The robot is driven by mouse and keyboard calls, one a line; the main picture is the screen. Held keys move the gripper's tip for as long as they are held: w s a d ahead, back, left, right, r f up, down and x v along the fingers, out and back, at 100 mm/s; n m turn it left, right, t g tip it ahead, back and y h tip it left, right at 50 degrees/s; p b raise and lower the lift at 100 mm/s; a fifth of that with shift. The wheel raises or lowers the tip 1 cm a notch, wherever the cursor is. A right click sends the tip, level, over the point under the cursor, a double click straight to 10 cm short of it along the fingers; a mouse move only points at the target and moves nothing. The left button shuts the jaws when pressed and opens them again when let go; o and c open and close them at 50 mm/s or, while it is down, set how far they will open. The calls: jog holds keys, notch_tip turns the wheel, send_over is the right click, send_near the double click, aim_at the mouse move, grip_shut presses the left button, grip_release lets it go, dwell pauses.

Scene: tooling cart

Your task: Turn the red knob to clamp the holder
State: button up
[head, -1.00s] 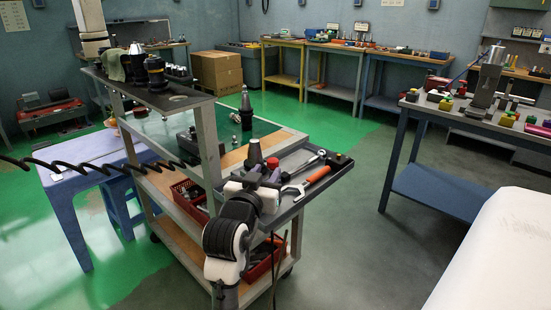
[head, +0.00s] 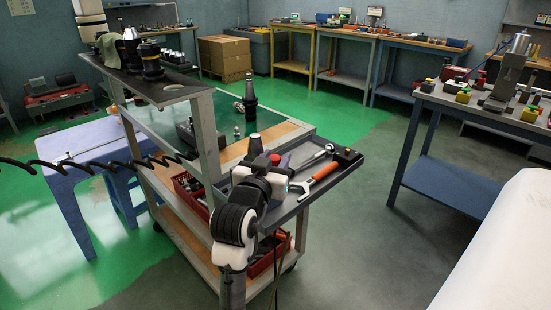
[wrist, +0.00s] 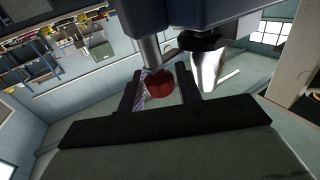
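The red knob (wrist: 159,83) shows in the wrist view at the end of a metal shaft under a dark body. It also shows in the head view (head: 275,159), just behind my wrist at the cart's side tray. My gripper (wrist: 159,88) has its two dark fingers apart, one on each side of the knob. I cannot tell whether either finger touches it. A metallic tapered holder (wrist: 208,65) hangs beside the knob in the wrist view.
The side tray (head: 318,192) holds an orange-handled wrench (head: 316,179) and a ratchet (head: 318,156). The cart's upper shelf (head: 186,94) carries dark tool holders. A blue workbench (head: 450,187) stands at right, with open floor between.

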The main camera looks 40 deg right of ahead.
jog(key=c, duration=0.7)
jog(key=shift+o, duration=0.2)
jog(key=shift+s+r+n+t+y+p, duration=0.1)
jog(key=shift+n+t+y+p, duration=0.7)
jog(key=shift+t, duration=0.3)
jog(key=shift+n+t+y+p, duration=0.7)
jog(key=shift+n+t+y, duration=0.3)
jog(key=shift+t, duration=0.1)
jog(key=o, duration=0.7)
jog(key=shift+c, duration=0.2)
jog(key=shift+a, duration=0.1)
